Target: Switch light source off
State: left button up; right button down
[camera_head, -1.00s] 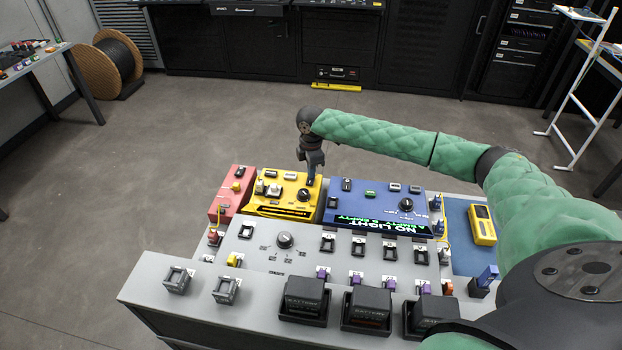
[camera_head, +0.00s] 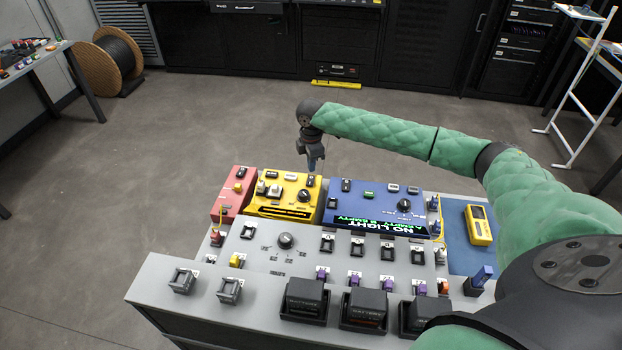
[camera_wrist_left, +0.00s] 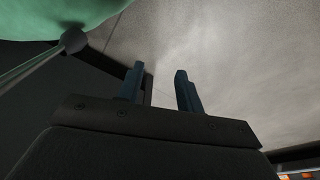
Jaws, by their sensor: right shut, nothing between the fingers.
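The yellow box (camera_head: 262,206), which looks like the light source, stands between a red box and a blue box on the grey console. Its display strip (camera_head: 284,211) is dark. A small black rocker switch (camera_head: 310,181) sits at its far right corner, beside a round black knob (camera_head: 304,195). My right gripper (camera_head: 312,168) is shut and empty, pointing down just above that switch, with a small gap. My left gripper (camera_wrist_left: 160,70) is open and empty in the left wrist view, with grey floor behind its fingers. It is outside the head view.
The red box (camera_head: 223,205) stands at the left. The grey console (camera_head: 205,262) carries a dial, several switches and black blocks. A yellow handheld device (camera_head: 479,225) lies at the right. Open floor lies beyond.

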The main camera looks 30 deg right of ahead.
aim_at(311, 177)
jog(key=shift+r, duration=0.35)
jog(key=shift+r+p, duration=0.4)
jog(key=shift+p, duration=0.2)
jog(key=shift+r+p, duration=0.7)
jog(key=shift+r, duration=0.15)
pick_arm(q)
jog(key=s+a+f, duration=0.1)
jog(key=s+f, duration=0.1)
jog(key=s, duration=0.4)
jog(key=shift+s+a+f, duration=0.25)
jog(key=shift+a+f, duration=0.1)
